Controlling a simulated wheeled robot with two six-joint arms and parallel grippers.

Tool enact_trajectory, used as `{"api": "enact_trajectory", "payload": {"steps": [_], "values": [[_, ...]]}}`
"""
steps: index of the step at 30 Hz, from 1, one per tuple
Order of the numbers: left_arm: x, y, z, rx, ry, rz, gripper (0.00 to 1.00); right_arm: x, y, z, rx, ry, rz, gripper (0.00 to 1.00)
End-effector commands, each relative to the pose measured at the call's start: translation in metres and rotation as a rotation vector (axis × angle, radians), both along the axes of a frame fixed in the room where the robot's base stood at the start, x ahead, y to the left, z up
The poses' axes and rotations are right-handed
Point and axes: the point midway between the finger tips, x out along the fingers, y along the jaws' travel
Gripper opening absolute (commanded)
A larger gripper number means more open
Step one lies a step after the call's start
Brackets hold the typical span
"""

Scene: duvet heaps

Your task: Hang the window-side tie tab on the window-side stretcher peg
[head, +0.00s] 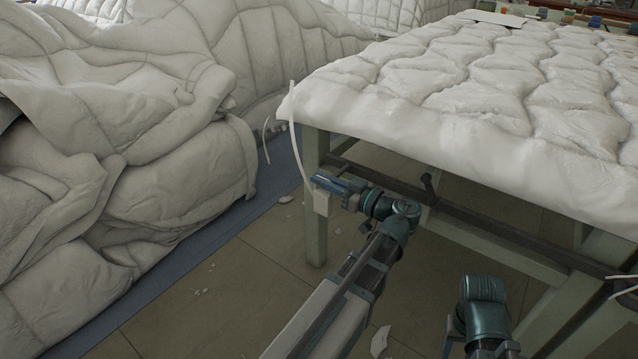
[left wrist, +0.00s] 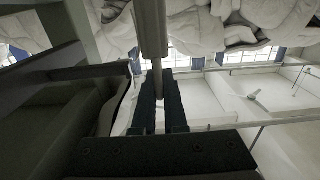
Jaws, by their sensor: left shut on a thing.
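A white tie strap hangs from the near left corner of the quilted duvet (head: 470,85) on the table and ends in a pale flat tab (head: 321,202). My left gripper (head: 326,184) is shut on this tie tab, beside the table's near left leg. In the left wrist view the tab (left wrist: 150,28) shows as a pale grey piece, its narrow part between my fingers (left wrist: 160,100). My right gripper is out of sight.
The pale green table leg (head: 315,225) stands close behind my left gripper. Another white strap shows at the right edge (head: 625,291). Large duvet heaps (head: 120,150) lie on a blue floor mat (head: 225,228) at left. Bits of white scrap lie on the tiled floor.

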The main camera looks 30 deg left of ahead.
Motion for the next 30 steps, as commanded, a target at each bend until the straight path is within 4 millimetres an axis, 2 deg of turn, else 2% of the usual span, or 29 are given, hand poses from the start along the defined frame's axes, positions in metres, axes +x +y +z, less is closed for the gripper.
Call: {"api": "enact_trajectory", "payload": {"steps": [18,30], "values": [[0.037,-0.003,-0.003,0.0,0.0,0.0,0.0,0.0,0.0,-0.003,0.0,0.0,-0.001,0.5],[0.05,-0.004,-0.017,-0.006,-0.001,-0.006,0.0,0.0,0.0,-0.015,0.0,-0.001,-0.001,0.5]]}}
